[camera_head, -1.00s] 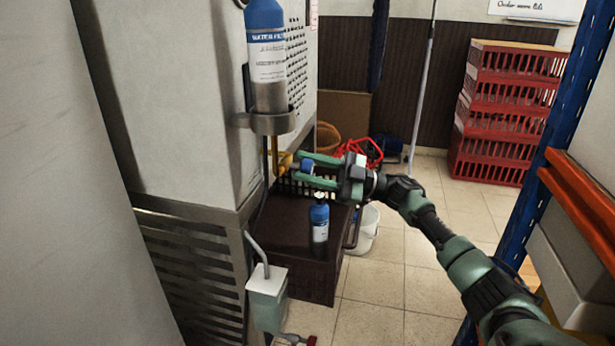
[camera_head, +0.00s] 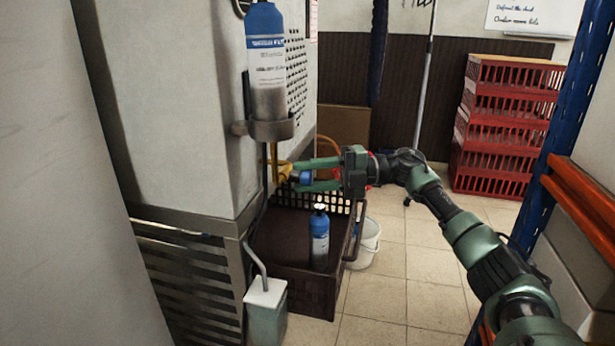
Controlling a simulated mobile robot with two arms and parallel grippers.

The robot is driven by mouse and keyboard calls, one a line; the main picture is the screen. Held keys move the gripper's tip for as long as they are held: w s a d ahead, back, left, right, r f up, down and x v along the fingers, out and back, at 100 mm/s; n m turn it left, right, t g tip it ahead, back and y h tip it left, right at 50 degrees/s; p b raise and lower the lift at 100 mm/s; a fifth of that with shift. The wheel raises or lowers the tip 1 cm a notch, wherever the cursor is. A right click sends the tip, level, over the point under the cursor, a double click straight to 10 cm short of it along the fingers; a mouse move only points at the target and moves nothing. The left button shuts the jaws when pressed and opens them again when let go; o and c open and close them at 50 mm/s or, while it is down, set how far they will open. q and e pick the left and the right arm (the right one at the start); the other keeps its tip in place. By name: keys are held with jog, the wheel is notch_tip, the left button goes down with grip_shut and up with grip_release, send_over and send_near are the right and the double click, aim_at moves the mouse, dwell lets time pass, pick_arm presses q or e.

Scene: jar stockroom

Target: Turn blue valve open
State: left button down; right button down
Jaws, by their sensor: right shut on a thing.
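The blue valve (camera_head: 304,178) is a small blue knob on yellow pipework (camera_head: 281,168) beside the grey cabinet, near the picture's middle. My right gripper (camera_head: 300,176) reaches in from the right with its green fingers, one above and one below the knob, and is shut on it. The fingers partly cover the knob, so its exact turn angle is hard to tell. My left gripper is not in view.
A blue-labelled bottle (camera_head: 268,60) sits in a wall holder (camera_head: 266,130) left of the valve. Another blue bottle (camera_head: 319,240) stands on a dark crate (camera_head: 285,285) below. A white bucket (camera_head: 368,245), red crates (camera_head: 500,125) and a blue rack post (camera_head: 545,170) lie right.

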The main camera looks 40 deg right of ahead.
jog(key=shift+f+n+h, duration=0.1)
jog(key=shift+n+h, duration=0.2)
jog(key=shift+n, duration=0.5)
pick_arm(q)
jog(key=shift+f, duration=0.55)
pick_arm(e)
jog(key=c, duration=1)
grip_release()
jog(key=shift+o, duration=0.2)
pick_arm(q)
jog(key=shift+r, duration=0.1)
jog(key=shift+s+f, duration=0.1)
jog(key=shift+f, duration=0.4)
pick_arm(e)
jog(key=v, duration=0.7)
jog(key=shift+s+d, duration=0.15)
jog(key=shift+d, duration=0.2)
